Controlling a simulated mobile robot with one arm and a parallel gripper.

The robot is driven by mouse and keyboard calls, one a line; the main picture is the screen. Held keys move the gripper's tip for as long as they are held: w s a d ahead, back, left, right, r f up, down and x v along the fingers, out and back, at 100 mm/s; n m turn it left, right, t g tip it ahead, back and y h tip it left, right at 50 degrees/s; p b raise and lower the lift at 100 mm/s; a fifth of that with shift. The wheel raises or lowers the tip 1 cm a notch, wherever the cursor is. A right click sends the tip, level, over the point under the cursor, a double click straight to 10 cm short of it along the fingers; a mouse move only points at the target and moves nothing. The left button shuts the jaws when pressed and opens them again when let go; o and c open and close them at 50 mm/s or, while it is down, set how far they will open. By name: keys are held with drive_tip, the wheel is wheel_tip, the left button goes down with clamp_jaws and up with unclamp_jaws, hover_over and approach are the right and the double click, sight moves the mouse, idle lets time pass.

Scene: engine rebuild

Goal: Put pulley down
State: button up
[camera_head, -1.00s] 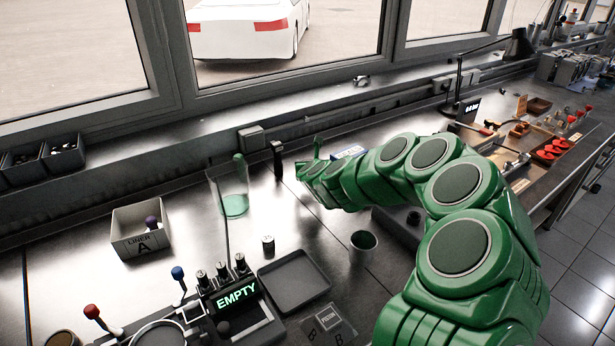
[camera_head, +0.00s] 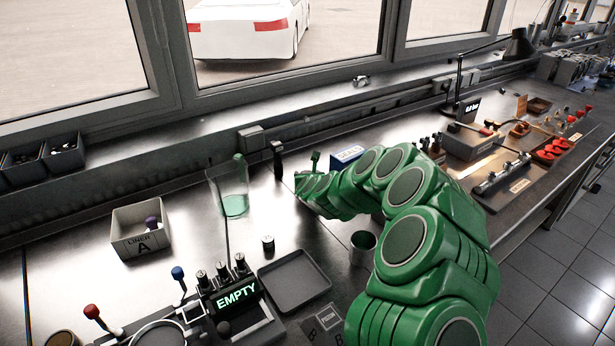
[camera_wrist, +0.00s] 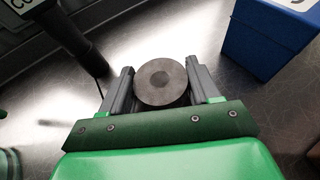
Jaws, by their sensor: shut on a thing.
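My gripper (camera_wrist: 160,90) shows in the wrist view with its two grey fingers on either side of the pulley (camera_wrist: 161,82). The pulley is a round grey metal disc with a darker round centre, and the fingers are closed on it. Bench metal shows behind it, but I cannot tell whether the pulley touches the bench. In the head view my green arm reaches over the bench towards the window side, and the pulley cannot be made out there.
A blue box (camera_wrist: 268,42) stands right of the gripper, also in the head view (camera_head: 347,155). A dark upright stand (camera_wrist: 75,35) is at the left. A grey cup (camera_head: 362,247), an empty dark tray (camera_head: 293,283) and the Liner A bin (camera_head: 139,243) stand on the bench (camera_head: 190,195).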

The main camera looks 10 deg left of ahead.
drive_tip(key=o, duration=1.3)
drive_tip(key=shift+s, duration=0.1)
drive_tip(key=shift+v, duration=5.85)
